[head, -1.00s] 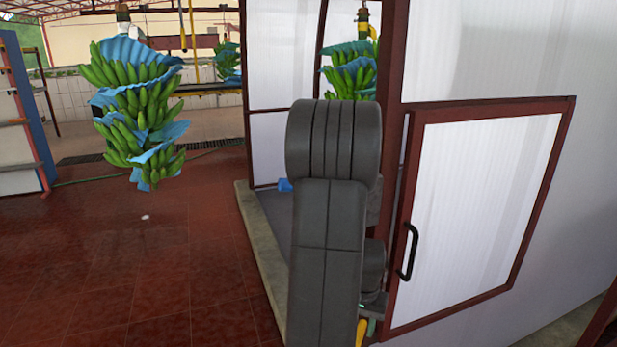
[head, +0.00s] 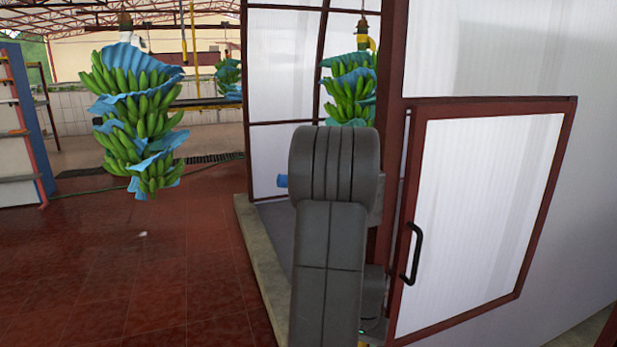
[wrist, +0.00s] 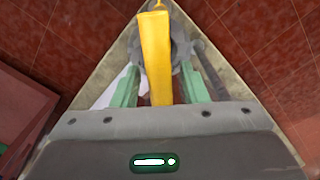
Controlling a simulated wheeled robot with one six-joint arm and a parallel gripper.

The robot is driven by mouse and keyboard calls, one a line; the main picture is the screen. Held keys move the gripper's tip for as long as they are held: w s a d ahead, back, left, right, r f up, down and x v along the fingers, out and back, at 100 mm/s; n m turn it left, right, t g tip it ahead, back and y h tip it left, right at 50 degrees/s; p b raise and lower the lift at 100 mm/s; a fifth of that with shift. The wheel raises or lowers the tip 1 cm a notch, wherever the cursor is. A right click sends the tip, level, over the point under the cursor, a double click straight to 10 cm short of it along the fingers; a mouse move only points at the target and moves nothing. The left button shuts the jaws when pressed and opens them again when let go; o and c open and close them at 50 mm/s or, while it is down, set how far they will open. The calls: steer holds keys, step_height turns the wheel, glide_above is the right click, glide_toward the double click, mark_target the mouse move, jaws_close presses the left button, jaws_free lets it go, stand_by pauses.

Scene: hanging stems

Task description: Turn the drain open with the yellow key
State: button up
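The yellow key (wrist: 156,58) is a long flat bar in the wrist view. It runs up the middle of the picture, between the two green fingers of my gripper (wrist: 161,72). In the head view my arm hides most of the gripper, and only a sliver of yellow shows at the bottom edge. The drain cannot be made out clearly.
A pale concrete curb (head: 262,262) runs along the red tiled floor (head: 130,285). A white door (head: 482,215) with a black handle (head: 413,254) stands right of my arm. A banana bunch (head: 140,120) hangs at left. The floor at left is open.

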steer(key=shift+c, duration=0.2)
jaws_close()
steer(key=m, duration=0.4)
steer(key=shift+m, duration=0.4)
steer(key=shift+m, duration=1)
steer(key=m, duration=0.2)
steer(key=shift+m, duration=0.4)
steer(key=shift+m, duration=1.6)
